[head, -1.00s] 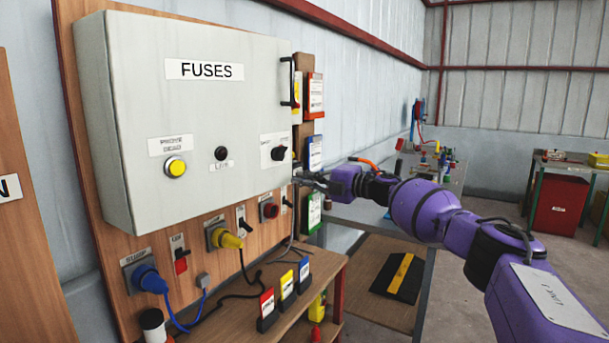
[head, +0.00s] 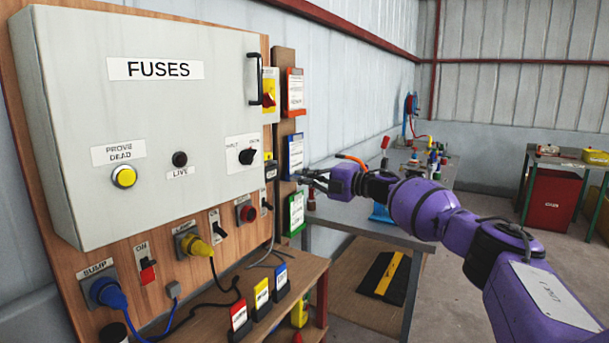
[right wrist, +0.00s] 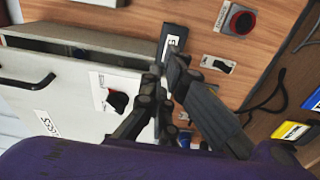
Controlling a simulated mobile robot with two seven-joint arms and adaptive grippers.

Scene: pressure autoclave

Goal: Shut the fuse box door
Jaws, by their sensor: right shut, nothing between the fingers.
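My right gripper (head: 306,178) is to the right of the door's lower right corner in the picture, shut and empty. In the right wrist view its fingers (right wrist: 168,72) overlap the door's lower edge; contact cannot be told. My left gripper is out of view.
Below the box are a yellow plug (head: 197,246), a blue plug (head: 110,293) and a red knob (head: 247,213). A wooden shelf (head: 195,312) holds coloured tags. A metal bench (head: 345,212) stands behind my right arm.

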